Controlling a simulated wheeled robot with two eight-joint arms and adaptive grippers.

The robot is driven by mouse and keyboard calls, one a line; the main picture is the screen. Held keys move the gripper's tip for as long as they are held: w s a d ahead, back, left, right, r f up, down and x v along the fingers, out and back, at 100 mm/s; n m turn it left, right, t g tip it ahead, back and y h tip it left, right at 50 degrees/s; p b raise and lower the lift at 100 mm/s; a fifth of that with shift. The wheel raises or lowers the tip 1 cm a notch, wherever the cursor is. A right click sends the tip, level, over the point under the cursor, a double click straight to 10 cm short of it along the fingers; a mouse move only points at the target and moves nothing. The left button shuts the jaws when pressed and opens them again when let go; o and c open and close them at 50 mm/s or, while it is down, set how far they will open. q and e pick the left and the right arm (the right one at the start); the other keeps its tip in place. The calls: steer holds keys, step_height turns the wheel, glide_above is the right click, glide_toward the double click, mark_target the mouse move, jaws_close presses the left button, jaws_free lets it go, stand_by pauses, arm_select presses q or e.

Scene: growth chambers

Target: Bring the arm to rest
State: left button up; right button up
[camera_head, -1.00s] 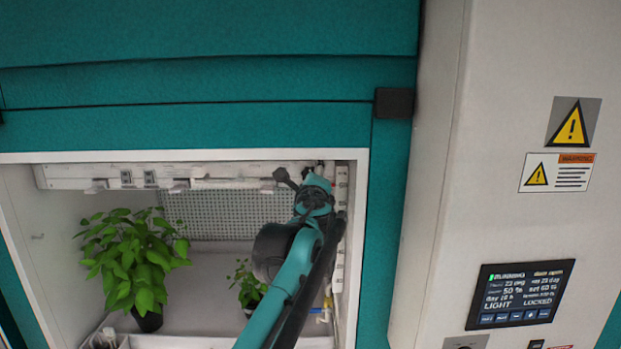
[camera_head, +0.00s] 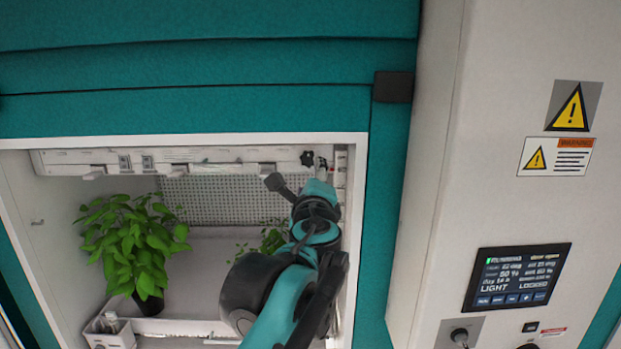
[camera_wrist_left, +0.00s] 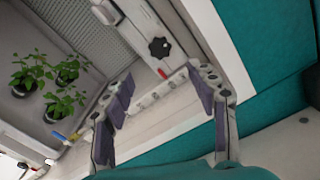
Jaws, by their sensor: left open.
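My left arm reaches from the bottom of the head view into the open growth chamber (camera_head: 183,145). Its gripper (camera_head: 318,190) is near the chamber's upper right corner, with its fingers mostly hidden by the wrist. In the left wrist view my left gripper (camera_wrist_left: 163,88) is open and empty, with purple pads apart. A black star knob (camera_wrist_left: 159,48) on a white rail shows beyond the fingers, and it also shows in the head view (camera_head: 307,158) just above the gripper.
A large leafy plant (camera_head: 135,245) stands left in the chamber. Small potted plants (camera_wrist_left: 50,85) are behind my arm in the head view. The white right frame (camera_head: 357,200) is close beside the arm. A control panel screen (camera_head: 517,277) is on the right.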

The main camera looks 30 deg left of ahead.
arm_select(q)
steer(key=s+d+f+n+g+h+b, duration=0.15)
steer(key=s+f+n+b, duration=0.55)
steer(key=f, duration=1.2)
steer(key=s+f+n+g+h+b, duration=0.1)
steer(key=f+n+g+b, duration=0.2)
steer(key=f+b, duration=1.25)
steer(key=s+d+f+n+g+h+b, duration=0.1)
steer(key=s+d+f+n+h+b, duration=0.1)
steer(key=f, duration=1.1)
steer(key=s+d+f+n+g+h+b, duration=0.1)
steer(key=s+d+f+b, duration=0.4)
steer(key=f, duration=0.9)
steer(key=s+d+f+n+g+h+b, duration=0.2)
steer(key=s+d+f+n+h+b, duration=0.1)
steer(key=f, duration=1)
steer(key=s+d+n+b, duration=0.1)
steer(key=d+b, duration=0.1)
steer(key=d, duration=0.1)
steer(key=shift+d+f+h+b, duration=0.3)
steer(key=shift+d+h+b, duration=0.05)
